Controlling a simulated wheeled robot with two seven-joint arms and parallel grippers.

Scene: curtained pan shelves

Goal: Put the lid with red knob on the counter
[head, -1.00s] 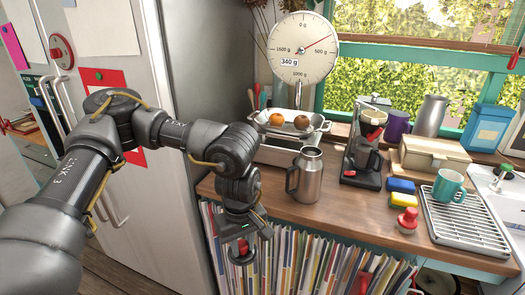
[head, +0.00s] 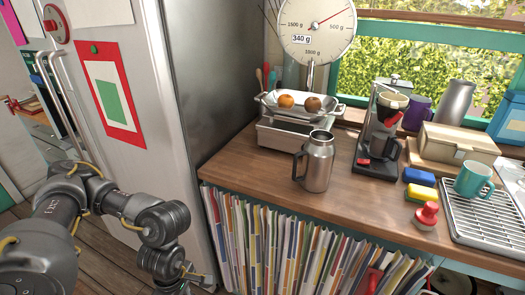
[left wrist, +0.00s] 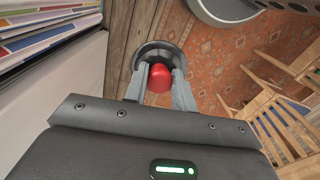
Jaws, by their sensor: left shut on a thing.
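The lid with red knob (left wrist: 160,76) shows in the left wrist view as a round grey rim around a red knob. My left gripper (left wrist: 159,88) is shut on the knob, with one finger on each side. The lid is held clear over the floor. In the head view my left arm comes in at the lower left, and its gripper and the lid are below the picture. The wooden counter (head: 250,170) is to the right of the arm, beyond the fridge's edge. My right gripper is not in view.
On the counter stand a steel jug (head: 318,160), a scale with fruit (head: 298,105), a coffee maker (head: 380,140), sponges (head: 420,185), a red-topped object (head: 427,215) and a rack with a teal mug (head: 473,180). The counter's front left is bare. Books (head: 290,240) fill the shelf below.

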